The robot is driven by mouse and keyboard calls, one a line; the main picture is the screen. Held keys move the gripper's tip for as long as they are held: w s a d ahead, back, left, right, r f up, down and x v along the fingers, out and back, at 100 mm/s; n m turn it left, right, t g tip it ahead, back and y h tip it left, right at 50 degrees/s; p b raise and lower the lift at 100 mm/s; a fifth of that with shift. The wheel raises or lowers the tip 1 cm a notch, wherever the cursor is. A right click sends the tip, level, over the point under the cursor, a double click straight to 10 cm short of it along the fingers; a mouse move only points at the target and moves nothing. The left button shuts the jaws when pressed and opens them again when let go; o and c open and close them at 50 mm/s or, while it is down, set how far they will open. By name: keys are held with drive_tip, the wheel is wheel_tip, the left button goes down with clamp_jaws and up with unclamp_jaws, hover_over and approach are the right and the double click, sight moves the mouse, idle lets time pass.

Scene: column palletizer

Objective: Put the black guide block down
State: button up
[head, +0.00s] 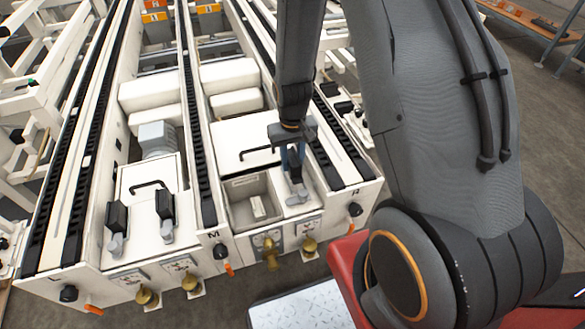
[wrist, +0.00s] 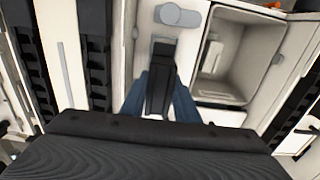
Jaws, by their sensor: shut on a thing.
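My gripper (wrist: 161,88) is shut on the black guide block (wrist: 161,75), with a blue finger on each side of it. In the head view my gripper (head: 294,162) points down over the front right of the right-hand bay, just above a light grey foot (head: 297,194). The block is mostly hidden there by the fingers. In the wrist view a grey rounded fitting (wrist: 178,15) on the white top lies just beyond the block. I cannot tell whether the block touches the surface below.
An open compartment (head: 235,212) with a small pale piece inside lies left of my gripper. Two similar black blocks (head: 117,217) (head: 164,205) stand in the left-hand bay. A black handle (head: 258,151) and black chain rails (head: 203,180) are near.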

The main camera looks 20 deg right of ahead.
sight(293, 169)
drive_tip(key=shift+f, duration=1.65)
drive_tip(key=shift+f, duration=0.15)
drive_tip(key=o, duration=1.1)
wheel_tip(293, 169, up, 12)
drive_tip(key=shift+r, duration=0.15)
drive_tip(key=s+d+r+m, duration=0.1)
drive_tip(key=s+d+r, duration=0.1)
drive_tip(key=s+r, duration=0.3)
drive_tip(key=s+d+r, duration=0.2)
drive_tip(key=s+r, duration=0.4)
drive_tip(key=s+d+r+m, duration=0.1)
drive_tip(key=s+d+r, duration=0.1)
drive_tip(key=s+r, duration=0.3)
drive_tip(key=shift+s+d+r+m, duration=0.2)
drive_tip(key=shift+s+d+m, duration=0.15)
drive_tip(key=shift+s, duration=0.2)
